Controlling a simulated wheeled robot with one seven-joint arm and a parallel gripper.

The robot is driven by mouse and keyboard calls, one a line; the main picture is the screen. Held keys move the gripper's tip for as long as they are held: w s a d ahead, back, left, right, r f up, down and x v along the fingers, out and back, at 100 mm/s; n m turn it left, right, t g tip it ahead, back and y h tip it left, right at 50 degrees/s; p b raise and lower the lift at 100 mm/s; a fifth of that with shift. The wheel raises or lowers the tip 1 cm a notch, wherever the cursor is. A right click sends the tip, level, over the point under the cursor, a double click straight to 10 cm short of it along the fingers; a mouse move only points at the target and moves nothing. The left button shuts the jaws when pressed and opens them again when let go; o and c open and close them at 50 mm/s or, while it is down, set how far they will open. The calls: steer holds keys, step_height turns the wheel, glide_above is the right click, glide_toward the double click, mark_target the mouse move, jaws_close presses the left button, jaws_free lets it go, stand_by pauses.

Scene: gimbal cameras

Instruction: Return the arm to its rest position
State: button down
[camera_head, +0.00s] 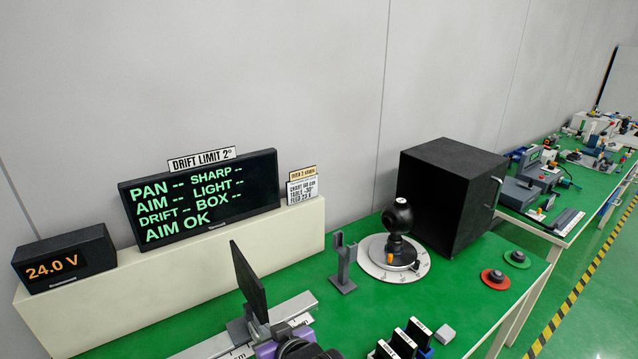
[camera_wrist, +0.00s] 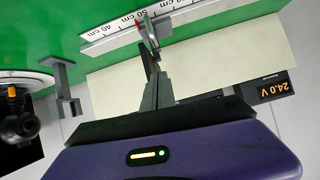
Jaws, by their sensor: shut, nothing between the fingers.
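My gripper (camera_wrist: 149,58) shows in the wrist view with its two grey fingers together and nothing between them. Its fingertips point toward the white ruler rail (camera_wrist: 110,27), near a small upright piece (camera_wrist: 150,32) on it; whether they touch cannot be told. In the head view, my purple hand (camera_head: 268,349) is cut off at the bottom edge, beside the rail (camera_head: 290,308) and a dark upright plate (camera_head: 248,281). The fingertips are hard to make out there. The rest of my arm is mostly out of view.
A black gimbal camera (camera_head: 398,218) stands on a white dial in front of a black box (camera_head: 450,200). A grey forked post (camera_head: 343,265) stands left of it. A display (camera_head: 205,196) reads AIM OK; a smaller one (camera_head: 65,262) reads 24.0 V. Dark blocks (camera_head: 404,342) stand in front.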

steer(key=s+d+r+m+t+h+b, duration=0.1)
steer(key=s+d+r+m+t+h, duration=0.2)
steer(key=s+d, duration=1)
steer(key=s+d+r+m+t+h+b, duration=0.1)
steer(key=s+d+m+t, duration=0.3)
steer(key=s+d, duration=0.9)
steer(key=s+d+g+h+b, duration=0.1)
steer(key=s+d, duration=0.1)
steer(key=s, duration=0.7)
steer(key=s+d+n+h+b, duration=0.1)
steer(key=s+d, duration=0.2)
steer(key=s, duration=0.6)
steer(key=shift+s+g, duration=0.35)
steer(key=shift+g, duration=0.05)
